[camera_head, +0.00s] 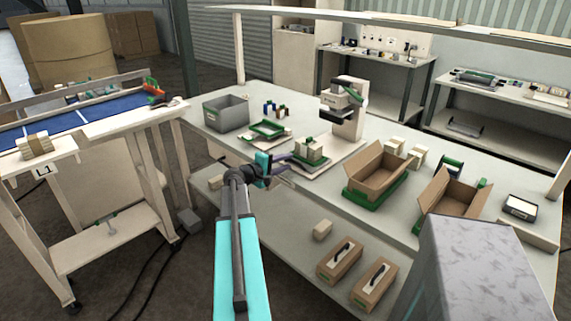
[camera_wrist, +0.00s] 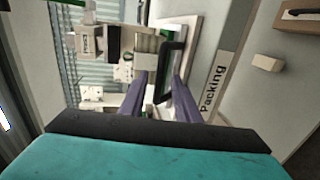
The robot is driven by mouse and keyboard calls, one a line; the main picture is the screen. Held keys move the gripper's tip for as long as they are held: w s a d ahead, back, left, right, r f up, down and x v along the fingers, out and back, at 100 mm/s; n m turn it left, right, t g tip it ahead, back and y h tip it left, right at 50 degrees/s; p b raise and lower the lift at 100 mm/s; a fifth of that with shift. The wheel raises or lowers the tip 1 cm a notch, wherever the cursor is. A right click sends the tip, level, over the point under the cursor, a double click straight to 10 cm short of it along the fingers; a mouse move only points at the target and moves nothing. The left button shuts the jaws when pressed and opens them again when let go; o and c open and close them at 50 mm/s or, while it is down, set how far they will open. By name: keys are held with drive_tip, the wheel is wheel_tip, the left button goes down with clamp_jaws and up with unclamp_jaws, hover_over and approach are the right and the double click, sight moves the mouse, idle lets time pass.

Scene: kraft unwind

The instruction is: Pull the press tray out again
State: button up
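The press (camera_head: 344,112) is a cream machine with a dark head, standing on the packing table. The press tray (camera_head: 312,150) is green, carries a pale block and lies on a light base plate in front of the press. In the wrist view, a dark green and black handle-like frame (camera_wrist: 172,70) shows ahead, with the press (camera_wrist: 100,42) at upper left. My gripper (camera_head: 287,168) is at the table's front edge, close in front of the tray. Its two purple fingers are apart (camera_wrist: 160,85). The frame shows between and beyond them; I cannot tell whether they touch it.
A grey bin (camera_head: 226,112) and a second green tray (camera_head: 268,129) stand left of the press. Open cardboard boxes (camera_head: 377,170) stand to the right. The table's front edge, with a "Packing" label (camera_wrist: 212,88), runs near my gripper. A blue-topped conveyor (camera_head: 75,122) is at left.

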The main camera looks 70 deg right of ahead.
drive_tip(key=b+v, duration=0.2)
drive_tip(key=v, duration=1.1)
drive_tip(key=shift+b, duration=0.35)
drive_tip(key=shift+w+r, duration=0.1)
drive_tip(key=shift+w, duration=0.1)
